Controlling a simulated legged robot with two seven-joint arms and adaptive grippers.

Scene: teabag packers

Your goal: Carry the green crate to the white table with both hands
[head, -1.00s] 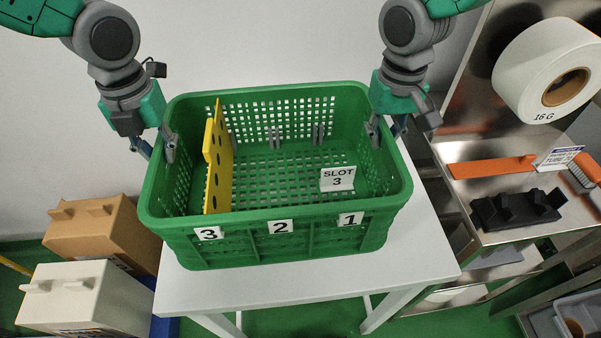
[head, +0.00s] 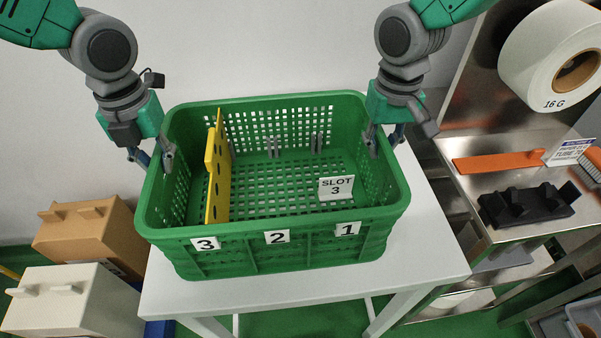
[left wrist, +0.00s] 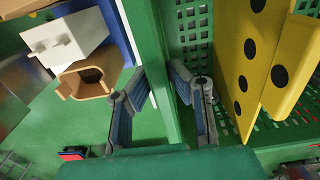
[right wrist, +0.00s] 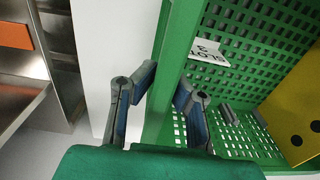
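The green crate (head: 320,250) is over the white table (head: 425,270) in the head view, roughly level. I cannot tell whether its base touches the tabletop. My left gripper (head: 152,160) straddles the crate's left wall, one finger inside and one outside. The same grip shows in the left wrist view (left wrist: 158,82), with both fingertips against the wall. My right gripper (head: 383,138) clasps the opposite wall the same way, as the right wrist view (right wrist: 165,85) shows. Inside the crate are a yellow divider (head: 217,175) with dark holes and a "SLOT 3" card (head: 336,188).
A steel bench (head: 455,155) stands at right with a white roll (head: 548,55), an orange bar (head: 500,162) and a black part (head: 528,205). Brown (head: 85,235) and white (head: 70,300) boxes lie low at left. Bare tabletop shows in front of and right of the crate.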

